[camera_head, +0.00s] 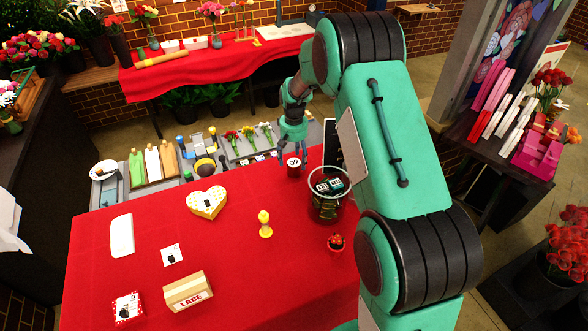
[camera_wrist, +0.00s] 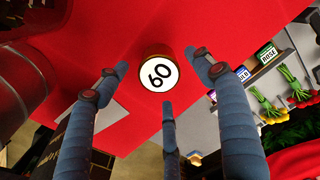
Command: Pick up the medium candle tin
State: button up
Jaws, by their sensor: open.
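A small dark red-brown tin with a round white label (camera_head: 293,162) stands on the red-covered table near its back edge. My gripper (camera_head: 292,144) is directly over the tin, pointing down. Its blue-grey fingers are spread apart and empty. In the wrist view the fingertips surround the tin's outline without visibly gripping it.
A glass container (camera_head: 328,207) with dark boxes stands close right of the tin, beside a black board (camera_head: 333,146). A yellow figure (camera_head: 265,225), a heart box (camera_head: 207,202), a lace box (camera_head: 187,291) and a small red flower pot (camera_head: 336,243) stand nearer. The cloth between is clear.

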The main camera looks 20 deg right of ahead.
aim_at(294, 162)
jog(key=shift+s+f, duration=0.15)
jog(key=shift+f, duration=2.45)
jog(key=shift+c, duration=0.3)
jog(key=c, duration=1.3)
jog(key=shift+r, duration=0.15)
notch_tip(294, 162, up, 10)
jog(key=shift+f, duration=0.1)
